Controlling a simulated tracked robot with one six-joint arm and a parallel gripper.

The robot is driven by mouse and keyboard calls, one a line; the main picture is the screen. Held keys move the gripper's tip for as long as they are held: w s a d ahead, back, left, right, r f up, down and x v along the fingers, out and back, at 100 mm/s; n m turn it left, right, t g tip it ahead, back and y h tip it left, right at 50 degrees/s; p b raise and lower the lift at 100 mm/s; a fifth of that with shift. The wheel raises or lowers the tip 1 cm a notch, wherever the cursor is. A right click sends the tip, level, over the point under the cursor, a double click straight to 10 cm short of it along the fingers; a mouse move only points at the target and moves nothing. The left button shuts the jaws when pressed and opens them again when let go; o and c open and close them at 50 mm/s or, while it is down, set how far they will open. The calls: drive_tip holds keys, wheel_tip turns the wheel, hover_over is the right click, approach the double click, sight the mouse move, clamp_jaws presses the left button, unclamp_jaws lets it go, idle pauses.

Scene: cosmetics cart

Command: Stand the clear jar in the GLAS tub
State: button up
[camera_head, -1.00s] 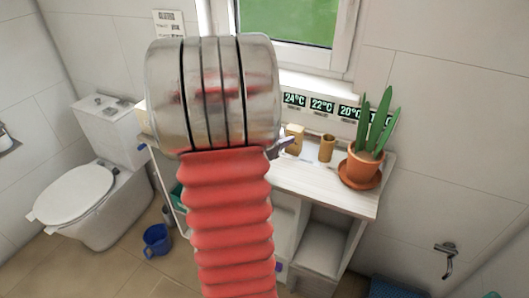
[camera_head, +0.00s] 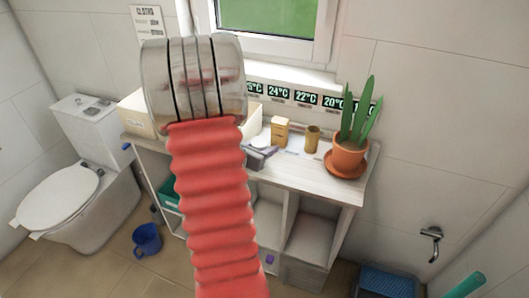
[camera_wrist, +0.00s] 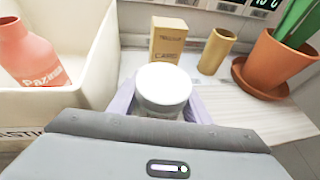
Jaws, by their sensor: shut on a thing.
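The clear jar (camera_wrist: 163,84) has a white lid and shows in the wrist view between the pale purple fingers of my gripper (camera_wrist: 162,106). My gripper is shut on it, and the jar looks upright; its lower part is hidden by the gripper. A cream tub (camera_wrist: 92,72) stands to the left, its partly hidden front label ending in "ASTIK". A pink bottle (camera_wrist: 30,55) is inside it. No GLAS label is readable in any view.
A tan box (camera_wrist: 170,40), a brown cylinder (camera_wrist: 216,50) and a potted plant (camera_wrist: 275,62) stand behind and right of the jar. In the head view, cream tub walls (camera_head: 140,115) show beside my arm on the cart (camera_head: 325,183). The cart's front right is clear.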

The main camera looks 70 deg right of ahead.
drive_tip(key=shift+f, duration=1.15)
drive_tip(key=o, duration=0.9)
drive_tip(key=shift+f, duration=0.15)
drive_tip(key=shift+c, duration=0.2)
drive_tip(key=shift+w+a+r, duration=0.1)
drive_tip(key=shift+a+r, duration=0.05)
drive_tip(key=shift+r, duration=0.1)
drive_tip(key=v, duration=1.1)
drive_tip(key=shift+a, duration=0.3)
drive_tip(key=shift+r, duration=0.15)
